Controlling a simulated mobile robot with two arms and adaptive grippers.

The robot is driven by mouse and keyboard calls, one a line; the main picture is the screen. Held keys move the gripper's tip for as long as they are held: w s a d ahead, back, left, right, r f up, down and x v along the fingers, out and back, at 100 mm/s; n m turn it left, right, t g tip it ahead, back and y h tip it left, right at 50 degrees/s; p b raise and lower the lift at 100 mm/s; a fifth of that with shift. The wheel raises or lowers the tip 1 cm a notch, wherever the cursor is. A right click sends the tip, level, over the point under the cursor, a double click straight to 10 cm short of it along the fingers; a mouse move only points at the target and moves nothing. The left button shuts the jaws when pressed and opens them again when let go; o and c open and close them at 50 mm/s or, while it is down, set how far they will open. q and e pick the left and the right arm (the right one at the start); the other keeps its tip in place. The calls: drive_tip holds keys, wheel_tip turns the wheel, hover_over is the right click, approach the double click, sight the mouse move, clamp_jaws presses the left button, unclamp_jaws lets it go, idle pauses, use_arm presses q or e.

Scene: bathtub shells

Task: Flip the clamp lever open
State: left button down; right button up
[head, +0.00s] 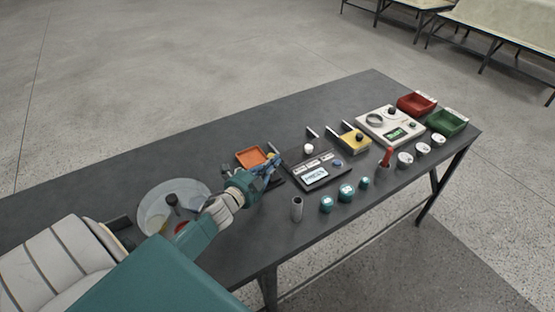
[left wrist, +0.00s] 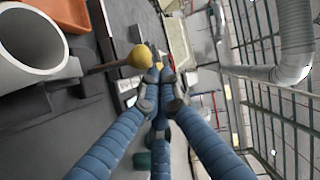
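The clamp lever shows in the left wrist view as a thin rod with a yellow ball knob (left wrist: 140,56). It comes out of a dark clamp body (left wrist: 88,92) beside a large pale tube (left wrist: 28,62). My left gripper (left wrist: 159,86) has blue fingers drawn together at the tips, with nothing visible between them. The knob appears just beyond the fingertips; I cannot tell whether they touch. In the head view my left gripper (head: 272,165) is beside the orange tray (head: 250,157), and the arm hides most of the clamp. My right gripper is not in view.
A dark table (head: 330,105) carries a panel with a screen (head: 319,172), a white device (head: 388,125), a red bin (head: 416,102) and a green bin (head: 447,121). A grey cylinder (head: 296,208) and several teal containers stand near the front edge. The table's back edge is clear.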

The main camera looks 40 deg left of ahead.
use_arm(q)
drive_tip(key=shift+w+a+r+b, duration=0.15)
drive_tip(key=shift+w+a, duration=0.15)
drive_tip(key=shift+a, duration=0.4)
drive_tip(key=shift+w+a+b, duration=0.1)
drive_tip(key=shift+w+a, duration=0.2)
drive_tip(key=shift+a, duration=0.45)
drive_tip(key=shift+w+a+r+b, duration=0.15)
drive_tip(key=shift+w+a, duration=0.15)
drive_tip(key=shift+a, duration=0.4)
